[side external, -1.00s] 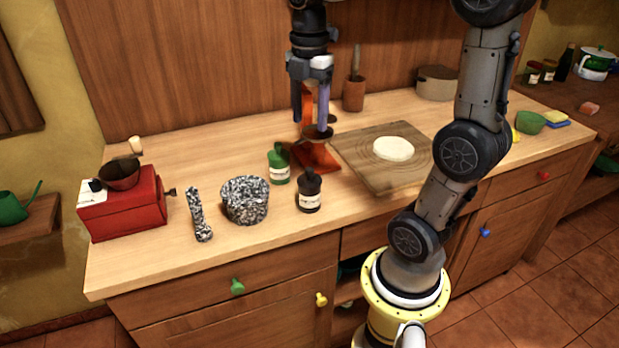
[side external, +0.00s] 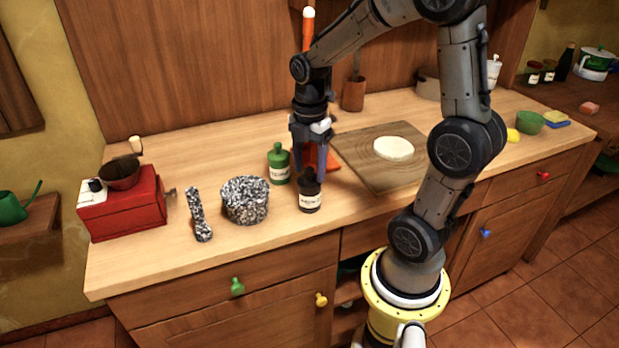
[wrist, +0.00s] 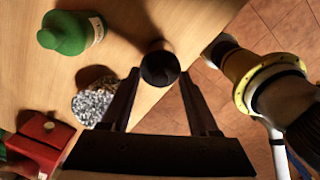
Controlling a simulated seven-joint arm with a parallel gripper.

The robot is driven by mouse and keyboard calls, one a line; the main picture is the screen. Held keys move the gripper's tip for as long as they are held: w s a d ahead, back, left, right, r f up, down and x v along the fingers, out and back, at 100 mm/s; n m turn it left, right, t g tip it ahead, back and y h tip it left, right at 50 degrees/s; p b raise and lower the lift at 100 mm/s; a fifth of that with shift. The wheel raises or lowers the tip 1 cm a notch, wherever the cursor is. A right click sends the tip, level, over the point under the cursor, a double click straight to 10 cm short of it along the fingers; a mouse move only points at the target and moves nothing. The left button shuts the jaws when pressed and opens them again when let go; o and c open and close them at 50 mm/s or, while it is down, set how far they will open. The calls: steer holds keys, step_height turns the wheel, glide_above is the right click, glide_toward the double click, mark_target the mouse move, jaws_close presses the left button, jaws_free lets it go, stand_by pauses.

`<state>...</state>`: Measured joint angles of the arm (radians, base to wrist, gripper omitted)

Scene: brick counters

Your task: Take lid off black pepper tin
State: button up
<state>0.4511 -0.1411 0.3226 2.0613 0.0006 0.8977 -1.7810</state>
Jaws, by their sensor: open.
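The black pepper tin (side external: 310,202) stands upright on the counter near its front edge, dark with a pale label. Its knobbed lid is on top, partly covered by my fingers in the side view. In the wrist view the black top of the tin (wrist: 159,68) shows from above, between and just past the fingertips. My gripper (side external: 311,172) points down at the tin, and its fingers are open, one to each side of the lid. In the wrist view my gripper (wrist: 160,76) has a clear gap between its fingers. Whether either finger touches the lid I cannot tell.
A green tin (side external: 279,168) stands close behind on the left. A speckled mortar (side external: 245,202) and pestle (side external: 199,216) are further left, then a red grinder (side external: 127,205). An orange stand (side external: 332,158) is behind my gripper. A cutting board (side external: 372,173) with dough (side external: 393,148) lies right.

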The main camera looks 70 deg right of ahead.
steer(key=shift+f, duration=0.2)
jaws_close()
steer(key=shift+r, duration=0.15)
stand_by(0.3)
